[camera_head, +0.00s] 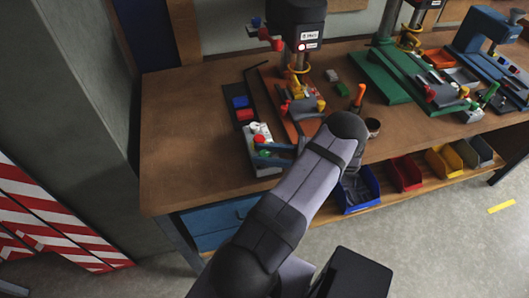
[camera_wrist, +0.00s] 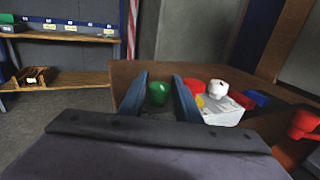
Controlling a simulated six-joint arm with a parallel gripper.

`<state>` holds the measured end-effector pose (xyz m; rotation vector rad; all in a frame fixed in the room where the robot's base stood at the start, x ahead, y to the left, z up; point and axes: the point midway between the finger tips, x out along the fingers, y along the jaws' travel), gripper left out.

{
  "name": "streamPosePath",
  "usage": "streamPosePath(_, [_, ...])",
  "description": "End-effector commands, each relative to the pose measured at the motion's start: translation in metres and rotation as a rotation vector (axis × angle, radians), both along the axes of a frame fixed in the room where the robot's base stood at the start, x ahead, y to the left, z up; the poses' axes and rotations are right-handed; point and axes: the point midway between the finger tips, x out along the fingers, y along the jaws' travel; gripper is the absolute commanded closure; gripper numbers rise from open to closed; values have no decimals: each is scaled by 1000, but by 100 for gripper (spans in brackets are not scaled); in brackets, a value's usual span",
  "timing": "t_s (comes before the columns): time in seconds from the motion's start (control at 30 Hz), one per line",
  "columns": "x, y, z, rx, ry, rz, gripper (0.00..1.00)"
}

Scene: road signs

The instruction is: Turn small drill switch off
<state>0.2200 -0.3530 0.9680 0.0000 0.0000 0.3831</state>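A dark drill press (camera_head: 299,14) stands at the back of the bench, with labels and a round red-and-white switch (camera_head: 302,47) on its front. A second drill press (camera_head: 411,40), with a green base, stands to its right. I cannot tell for certain which one is the small drill.
Coloured bins (camera_head: 404,173) sit below the bench. The bench's left part is clear.

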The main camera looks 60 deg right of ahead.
Motion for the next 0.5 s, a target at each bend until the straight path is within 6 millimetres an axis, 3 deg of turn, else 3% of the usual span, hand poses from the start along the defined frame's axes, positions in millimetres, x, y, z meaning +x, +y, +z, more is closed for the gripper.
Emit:
streamPosePath(0.03, [0, 0, 0, 0, 0, 0, 83])
streamPosePath(0.1, [0, 0, 0, 0, 0, 0, 97])
streamPosePath(0.5, [0, 0, 2, 4, -1, -119, 96])
